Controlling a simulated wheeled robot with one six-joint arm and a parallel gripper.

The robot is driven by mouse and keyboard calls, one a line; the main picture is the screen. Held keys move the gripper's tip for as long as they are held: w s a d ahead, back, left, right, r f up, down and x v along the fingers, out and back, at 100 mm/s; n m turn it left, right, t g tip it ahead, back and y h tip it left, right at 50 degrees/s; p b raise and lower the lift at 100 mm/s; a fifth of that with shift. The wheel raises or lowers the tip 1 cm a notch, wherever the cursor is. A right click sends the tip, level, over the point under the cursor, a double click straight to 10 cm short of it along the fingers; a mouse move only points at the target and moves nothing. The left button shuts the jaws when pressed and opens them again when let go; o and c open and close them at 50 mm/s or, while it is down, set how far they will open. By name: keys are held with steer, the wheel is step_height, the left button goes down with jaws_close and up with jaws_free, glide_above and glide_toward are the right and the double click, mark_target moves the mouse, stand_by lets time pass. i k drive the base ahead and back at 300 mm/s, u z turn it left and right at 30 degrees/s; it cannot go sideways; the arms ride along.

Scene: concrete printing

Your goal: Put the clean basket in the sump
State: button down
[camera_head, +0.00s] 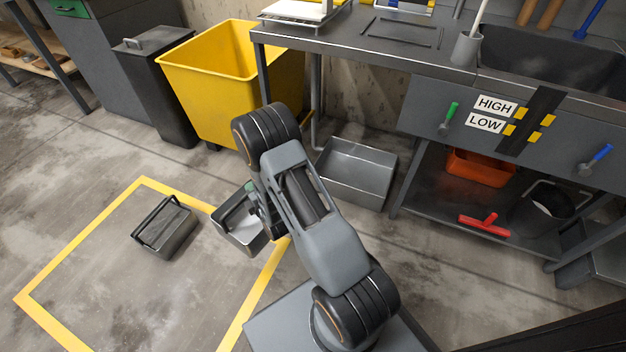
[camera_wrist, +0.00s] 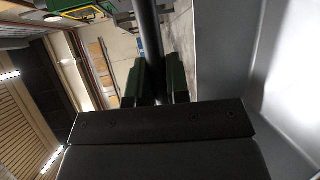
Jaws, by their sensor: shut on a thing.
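My gripper (camera_head: 251,188) is shut on the dark handle bar of a small grey metal basket (camera_head: 226,238). The basket hangs tilted beside my arm, near the right side of the yellow floor outline, with a pale inside showing. In the wrist view the bar (camera_wrist: 148,35) runs between the green-dark fingers of my gripper (camera_wrist: 155,85), and a smooth grey basket wall (camera_wrist: 222,60) fills the right. A second, darker basket (camera_head: 172,238) with a black handle stands on the floor inside the outline. An open grey metal tank (camera_head: 362,187), apparently the sump, stands on the floor right of my arm.
A yellow tub (camera_head: 205,85) and a dark lidded bin (camera_head: 160,95) stand behind. The sink counter (camera_head: 345,38) overhangs the tank's back. A shelf (camera_head: 425,195) at right holds an orange tray (camera_head: 480,168) and a red squeegee (camera_head: 485,224). Floor inside the yellow outline (camera_head: 85,235) is mostly clear.

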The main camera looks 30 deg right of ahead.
mark_target(353, 178)
steer(key=u, duration=1.5)
steer(key=k, duration=1.45)
steer(key=z, duration=1.35)
steer(key=i, duration=1.65)
